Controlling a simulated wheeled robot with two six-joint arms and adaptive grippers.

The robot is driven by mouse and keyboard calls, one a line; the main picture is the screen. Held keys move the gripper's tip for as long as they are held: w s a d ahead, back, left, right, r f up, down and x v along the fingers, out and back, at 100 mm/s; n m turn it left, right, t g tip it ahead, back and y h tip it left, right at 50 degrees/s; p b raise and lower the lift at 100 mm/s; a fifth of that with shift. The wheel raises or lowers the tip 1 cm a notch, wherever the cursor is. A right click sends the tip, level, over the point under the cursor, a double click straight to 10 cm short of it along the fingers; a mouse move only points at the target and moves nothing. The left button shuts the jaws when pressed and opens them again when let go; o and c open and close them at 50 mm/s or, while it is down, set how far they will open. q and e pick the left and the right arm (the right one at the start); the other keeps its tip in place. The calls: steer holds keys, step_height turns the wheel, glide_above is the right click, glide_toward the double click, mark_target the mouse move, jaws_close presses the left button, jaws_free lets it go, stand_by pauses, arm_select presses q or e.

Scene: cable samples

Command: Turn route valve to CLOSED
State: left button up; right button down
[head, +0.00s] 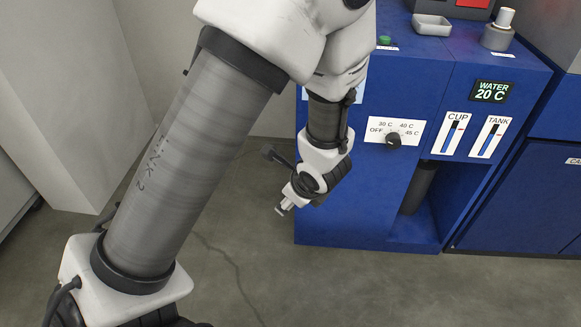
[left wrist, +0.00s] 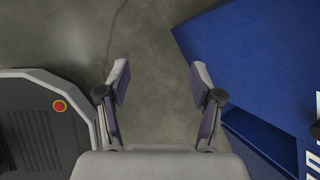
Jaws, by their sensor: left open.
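No part labelled as the route valve can be made out in either view. The blue machine (head: 340,215) carries a black temperature knob (head: 393,140) on a white plate marked OFF, 30 C, 40 C and 45 C. My left gripper (head: 284,208) hangs in front of the machine's left edge, above the floor, touching nothing visible. In the left wrist view my left gripper (left wrist: 158,74) is open and empty, with bare floor between its fingers. The blue machine also shows at the right there (left wrist: 245,65). My left arm hides part of the machine's left side. My right gripper is in neither view.
The machine has a WATER 20 C display (head: 491,91), a CUP gauge (head: 453,133) and a TANK gauge (head: 490,137). A light tray (head: 432,25) and a grey capped part (head: 498,32) are on top. A blue cabinet (head: 540,200) stands at the right. Floor in front is clear.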

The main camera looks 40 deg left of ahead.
arm_select(q)
steer(key=s+d+r+n+g+h+p, duration=0.1)
steer(key=s+d+n+g+h+p, duration=0.2)
steer(key=s+p, duration=0.6)
steer(key=d+n+h, duration=0.1)
steer(key=d+n, duration=0.1)
steer(key=d, duration=0.1)
steer(key=shift+d+r+p, duration=0.15)
steer(key=shift+d+p, duration=0.05)
steer(key=shift+p, duration=0.2)
